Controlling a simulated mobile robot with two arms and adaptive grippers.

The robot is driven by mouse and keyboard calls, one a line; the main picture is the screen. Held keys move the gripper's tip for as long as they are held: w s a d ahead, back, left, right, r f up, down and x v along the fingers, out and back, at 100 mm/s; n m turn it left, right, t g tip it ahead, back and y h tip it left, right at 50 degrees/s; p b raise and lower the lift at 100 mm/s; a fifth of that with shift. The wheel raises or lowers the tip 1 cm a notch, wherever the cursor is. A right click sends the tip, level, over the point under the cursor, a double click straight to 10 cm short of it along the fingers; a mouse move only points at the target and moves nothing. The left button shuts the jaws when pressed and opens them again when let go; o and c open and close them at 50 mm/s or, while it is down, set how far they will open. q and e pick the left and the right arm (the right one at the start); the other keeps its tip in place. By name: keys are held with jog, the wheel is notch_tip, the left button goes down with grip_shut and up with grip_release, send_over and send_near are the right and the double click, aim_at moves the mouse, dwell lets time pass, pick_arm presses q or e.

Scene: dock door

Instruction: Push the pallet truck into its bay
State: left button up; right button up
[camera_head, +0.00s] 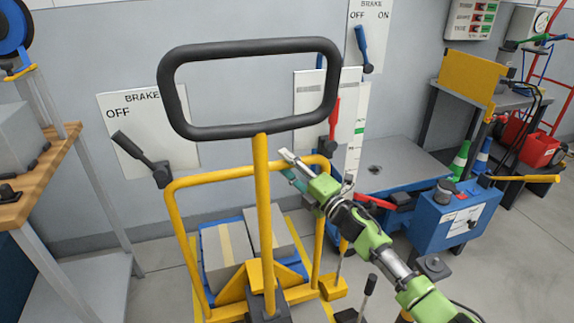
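The pallet truck stands in the middle of the head view, with a black loop handle (180,98) on a yellow post (263,190) and a yellow tubular frame (184,240). Grey boxes (220,250) on a blue base sit behind the post, partly hidden by it. My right gripper (287,165) is just right of the post and below the loop, in front of the frame's top bar. I see no clear grip on the truck, and its finger gap is hard to read. My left gripper is out of view. No bay is clearly recognisable; yellow floor edging shows around the boxes.
A wooden-topped bench (40,175) stands at left. Wall panels carry a dark brake lever (140,150), a red lever (334,125) and a blue lever (363,48). A grey-topped blue lift table (400,165) and blue box (445,222) stand at right. Open floor lies lower right.

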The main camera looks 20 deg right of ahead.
jog(key=shift+r, duration=0.1)
jog(key=shift+s, duration=0.2)
jog(key=v, duration=1.1)
jog(key=shift+s+d, duration=0.25)
jog(key=shift+s, duration=0.05)
jog(key=shift+f, duration=0.2)
